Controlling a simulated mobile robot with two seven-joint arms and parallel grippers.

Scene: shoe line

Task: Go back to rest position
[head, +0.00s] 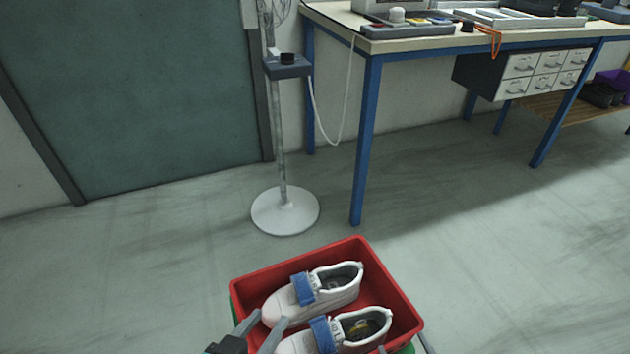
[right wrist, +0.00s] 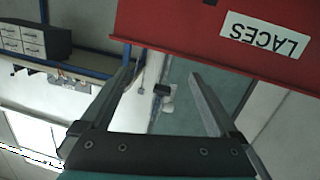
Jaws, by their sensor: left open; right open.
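Two white shoes with blue straps lie in a red crate (head: 395,285) at the bottom of the head view. The far shoe (head: 338,291) and the near shoe (head: 365,327) lie side by side, the near one partly cut off by the frame. My left gripper (head: 269,319) is open and empty at the crate's left side, by the shoe toes. I cannot tell whether it touches them. My right gripper (right wrist: 162,74) is open in the right wrist view, with nothing between its fingers. A red surface labelled LACES (right wrist: 265,34) is close to its fingertips.
A workbench (head: 440,42) with blue legs stands at the back right, with drawers (head: 540,75) under it. A white-based stand fan (head: 285,212) stands behind the crate. A green door (head: 130,90) is at the left. The floor right of the crate is clear.

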